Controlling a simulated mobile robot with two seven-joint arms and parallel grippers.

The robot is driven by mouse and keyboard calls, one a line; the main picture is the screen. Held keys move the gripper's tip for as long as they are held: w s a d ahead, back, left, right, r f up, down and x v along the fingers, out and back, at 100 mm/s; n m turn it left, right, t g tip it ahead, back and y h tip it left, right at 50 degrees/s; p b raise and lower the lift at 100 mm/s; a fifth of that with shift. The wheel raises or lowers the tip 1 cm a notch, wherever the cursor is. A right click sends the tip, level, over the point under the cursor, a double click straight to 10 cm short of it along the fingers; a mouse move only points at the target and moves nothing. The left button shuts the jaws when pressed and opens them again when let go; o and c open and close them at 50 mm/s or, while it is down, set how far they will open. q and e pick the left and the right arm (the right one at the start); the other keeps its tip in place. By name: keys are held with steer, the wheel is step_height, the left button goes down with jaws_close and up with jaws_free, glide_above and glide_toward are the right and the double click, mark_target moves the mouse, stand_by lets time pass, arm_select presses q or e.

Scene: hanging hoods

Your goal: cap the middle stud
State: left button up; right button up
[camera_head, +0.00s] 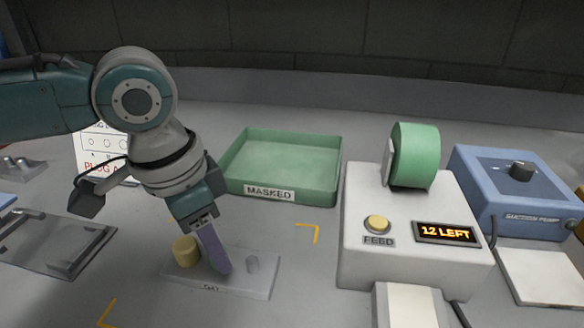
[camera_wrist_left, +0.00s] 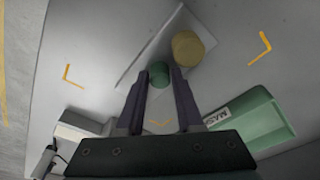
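A pale plate (camera_head: 262,288) with a row of studs lies on the bench. A yellow cap (camera_head: 185,250) covers the left stud, and the right stud (camera_head: 252,264) is bare grey. My left gripper (camera_head: 220,266) reaches down over the middle stud, which it hides in the head view. In the left wrist view, the gripper's fingers (camera_wrist_left: 159,77) are closed on the sides of a green cap (camera_wrist_left: 158,72), beside the yellow cap (camera_wrist_left: 187,47). I cannot tell whether the green cap is fully seated. My right gripper is not in view.
A green tray (camera_head: 318,191) marked MASKED stands behind the plate. A white feeder (camera_head: 370,262) with a green roll (camera_head: 414,155) and a display reading 12 LEFT stands to the right. A blue suction pump (camera_head: 480,175) is beyond it. A metal frame (camera_head: 50,240) lies at the left.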

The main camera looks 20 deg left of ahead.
arm_select(q)
steer(key=o, duration=0.4)
steer(key=shift+r, duration=0.1)
step_height(320, 180, up, 8)
steer(key=s+r+p, duration=0.1)
steer(key=p, duration=0.1)
steer(key=s+d+r+t+h+p, duration=0.1)
steer(key=s+d+r+h+p, duration=0.1)
steer(key=s+d+p, duration=0.55)
steer(key=s+a+r+n+y+p, duration=0.3)
steer(key=s+a+r+n, duration=0.15)
steer(key=s, duration=0.35)
step_height(320, 180, up, 36)
steer(key=t+p, duration=0.1)
steer(key=p, duration=3.6)
steer(key=shift+w+d, duration=0.15)
steer(key=shift+w, duration=0.2)
